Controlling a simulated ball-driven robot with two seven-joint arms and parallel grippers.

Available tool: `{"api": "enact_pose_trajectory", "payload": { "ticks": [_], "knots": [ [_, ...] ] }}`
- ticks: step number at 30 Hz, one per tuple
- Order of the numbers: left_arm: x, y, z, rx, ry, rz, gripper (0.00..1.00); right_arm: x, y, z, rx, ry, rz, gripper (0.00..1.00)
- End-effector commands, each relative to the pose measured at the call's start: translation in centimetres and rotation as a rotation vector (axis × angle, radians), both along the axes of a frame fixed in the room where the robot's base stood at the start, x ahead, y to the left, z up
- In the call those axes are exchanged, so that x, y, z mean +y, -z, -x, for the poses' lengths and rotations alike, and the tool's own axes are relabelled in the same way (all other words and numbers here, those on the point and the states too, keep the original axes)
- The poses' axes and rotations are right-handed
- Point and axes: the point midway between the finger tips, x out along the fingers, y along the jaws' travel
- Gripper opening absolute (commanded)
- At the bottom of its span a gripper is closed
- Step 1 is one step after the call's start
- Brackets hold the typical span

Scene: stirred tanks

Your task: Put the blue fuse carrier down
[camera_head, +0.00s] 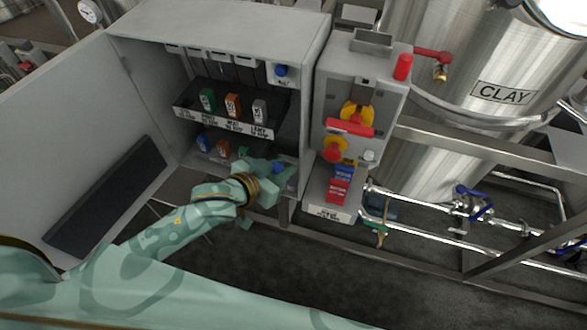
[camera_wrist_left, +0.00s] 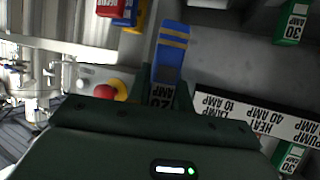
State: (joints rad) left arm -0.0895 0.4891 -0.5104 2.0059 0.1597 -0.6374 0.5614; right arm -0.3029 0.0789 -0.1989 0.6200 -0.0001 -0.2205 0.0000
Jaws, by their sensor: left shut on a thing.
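The blue fuse carrier (camera_wrist_left: 170,58) has yellow stripes and a partly hidden 20 AMP label in the left wrist view. My left gripper (camera_wrist_left: 155,94) is shut on it, and its jaws hide the carrier's near end. In the head view only a small blue part of it (camera_head: 278,167) shows at my left gripper (camera_head: 270,174), at the front right of the open cabinet's lower level. I cannot tell whether the carrier touches the surface under it. My right gripper is not in view.
The cabinet's labelled shelf (camera_head: 222,125) holds green, orange and grey carriers; more carriers, one blue (camera_head: 205,142), stand below. The open door (camera_head: 85,140) is on the left. A control box (camera_head: 360,110) with a red knob and red and blue tags stands close on the right.

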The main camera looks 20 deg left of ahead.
Motion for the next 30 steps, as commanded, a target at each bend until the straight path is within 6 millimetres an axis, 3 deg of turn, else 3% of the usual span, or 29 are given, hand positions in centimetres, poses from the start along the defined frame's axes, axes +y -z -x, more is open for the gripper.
{"api": "enact_pose_trajectory", "payload": {
  "ticks": [4,10,15,26,30],
  "knots": [
    [0.3,1.5,-2.9,-0.001,0.0,-0.001,0.0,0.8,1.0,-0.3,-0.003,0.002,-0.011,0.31],
    [0.7,3.1,-6.5,0.0,-0.001,-0.002,0.0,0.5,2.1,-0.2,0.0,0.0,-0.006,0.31],
    [0.9,6.1,-8.6,0.003,-0.001,-0.001,0.0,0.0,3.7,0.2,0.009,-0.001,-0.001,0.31],
    [1.1,8.5,-10.7,0.002,-0.002,0.0,0.0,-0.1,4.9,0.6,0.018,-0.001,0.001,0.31],
    [1.2,10.7,-11.0,0.005,-0.001,0.0,0.0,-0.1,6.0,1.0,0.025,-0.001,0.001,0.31]
  ]
}}
